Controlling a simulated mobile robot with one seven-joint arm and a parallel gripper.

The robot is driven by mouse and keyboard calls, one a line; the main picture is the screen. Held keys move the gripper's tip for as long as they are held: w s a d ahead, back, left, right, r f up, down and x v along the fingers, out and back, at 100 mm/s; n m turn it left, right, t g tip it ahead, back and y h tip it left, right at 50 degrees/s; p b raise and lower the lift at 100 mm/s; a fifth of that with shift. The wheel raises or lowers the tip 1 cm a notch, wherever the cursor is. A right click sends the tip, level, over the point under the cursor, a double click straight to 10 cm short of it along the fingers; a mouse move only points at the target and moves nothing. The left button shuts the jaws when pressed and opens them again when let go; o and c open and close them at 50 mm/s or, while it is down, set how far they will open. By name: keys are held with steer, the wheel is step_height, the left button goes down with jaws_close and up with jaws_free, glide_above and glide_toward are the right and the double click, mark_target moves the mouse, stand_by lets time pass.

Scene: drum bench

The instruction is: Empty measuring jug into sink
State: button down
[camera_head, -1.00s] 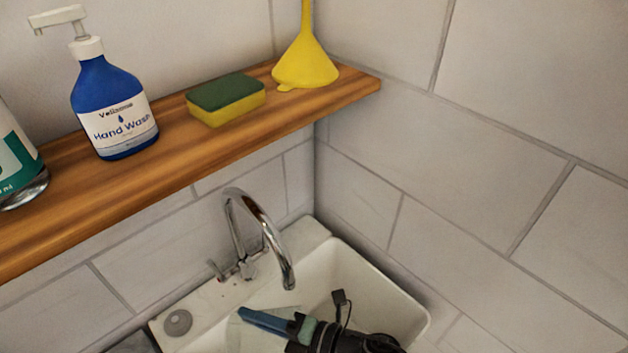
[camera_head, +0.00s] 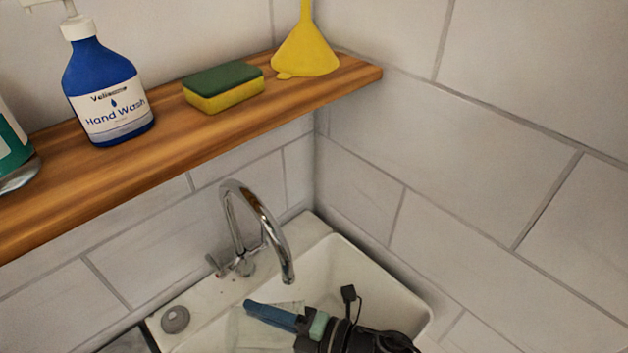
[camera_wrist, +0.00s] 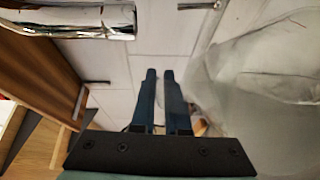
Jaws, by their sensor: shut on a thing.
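The measuring jug (camera_head: 252,332) is clear and hard to make out low in the head view, over the left part of the white sink (camera_head: 395,290). In the wrist view the jug (camera_wrist: 265,95) is large and see-through on the right, beside my fingers. My gripper (camera_head: 262,312) has blue fingers and is over the sink, below the tap (camera_head: 268,225). In the wrist view its fingers (camera_wrist: 159,74) are close together, shut on the jug; the exact grip point is unclear. The jug's contents and most of its body are hidden or cut off in the head view.
A wooden shelf (camera_head: 165,135) above the sink holds a blue hand wash bottle (camera_head: 105,90), a sponge (camera_head: 222,88) and a yellow funnel (camera_head: 305,50). Tiled walls close the back and right. A round grey plug (camera_head: 175,319) sits on the sink's left ledge.

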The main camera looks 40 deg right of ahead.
steer(key=shift+s+d+r+t+b, duration=0.2)
steer(key=shift+s+d+t+b, duration=0.3)
steer(key=shift+b, duration=0.5)
